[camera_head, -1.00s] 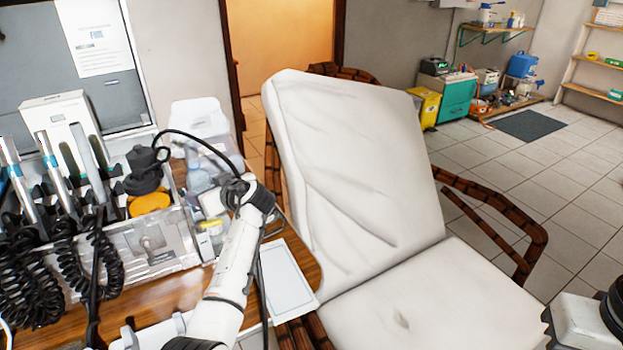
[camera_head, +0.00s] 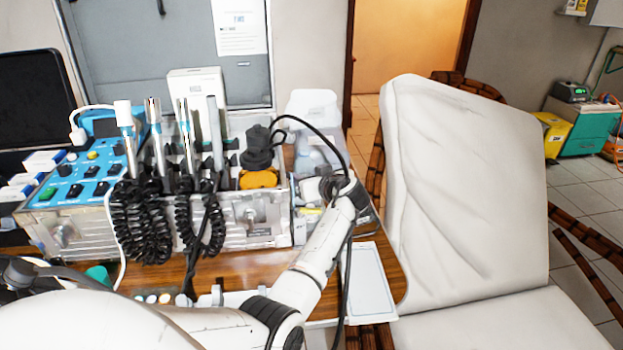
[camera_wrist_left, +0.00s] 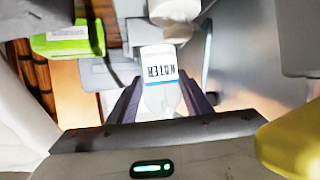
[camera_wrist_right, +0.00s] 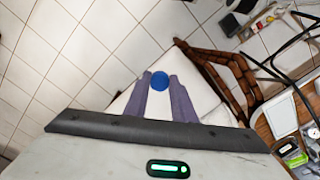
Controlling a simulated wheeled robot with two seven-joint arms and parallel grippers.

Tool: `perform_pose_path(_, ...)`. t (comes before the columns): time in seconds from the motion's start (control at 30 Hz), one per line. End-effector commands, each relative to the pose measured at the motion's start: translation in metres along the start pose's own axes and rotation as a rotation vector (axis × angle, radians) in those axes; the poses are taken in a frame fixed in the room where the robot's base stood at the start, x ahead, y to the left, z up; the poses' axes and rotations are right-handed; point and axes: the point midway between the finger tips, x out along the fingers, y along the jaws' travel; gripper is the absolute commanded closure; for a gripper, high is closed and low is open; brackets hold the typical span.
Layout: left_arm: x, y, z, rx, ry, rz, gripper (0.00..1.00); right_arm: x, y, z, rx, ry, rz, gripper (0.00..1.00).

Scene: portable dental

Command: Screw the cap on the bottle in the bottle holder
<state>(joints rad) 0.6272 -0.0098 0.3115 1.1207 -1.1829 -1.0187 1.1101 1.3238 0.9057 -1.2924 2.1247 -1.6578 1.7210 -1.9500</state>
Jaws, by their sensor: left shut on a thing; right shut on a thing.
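A bottle labelled WATER (camera_wrist_left: 159,68) stands between the fingers of my left gripper (camera_wrist_left: 158,95) in the left wrist view. The gripper is shut on it. In the head view my left gripper (camera_head: 335,188) is at the right end of the desk, beside the clear holder area, and the arm partly hides the bottle there. The blue cap (camera_wrist_right: 159,81) is gripped between the fingertips of my right gripper (camera_wrist_right: 160,88) in the right wrist view. Floor and a white chair surface show beyond it. My right gripper is outside the head view.
The dental unit (camera_head: 70,185) with handpieces and coiled black cords fills the desk's left and middle. A white tray (camera_head: 370,285) lies at the desk's right edge. The white reclining chair (camera_head: 450,190) stands right of the desk. A green-and-white box (camera_wrist_left: 68,40) is near my left gripper.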

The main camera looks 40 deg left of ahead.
Motion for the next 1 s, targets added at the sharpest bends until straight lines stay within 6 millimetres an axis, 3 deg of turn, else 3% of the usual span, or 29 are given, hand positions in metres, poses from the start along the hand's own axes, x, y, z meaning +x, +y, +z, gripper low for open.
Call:
perform_pose_path(0.37, -0.007, 0.001, -0.017, -0.004, 0.003, 0.001, 0.83, -0.002, 0.000, 0.000, 0.000, 0.000, 0.000, 0.97)
perform_pose_path(1.0, -0.059, 0.001, -0.143, -0.005, 0.003, 0.003, 0.83, -0.004, 0.000, 0.000, 0.000, 0.000, 0.000, 0.97)
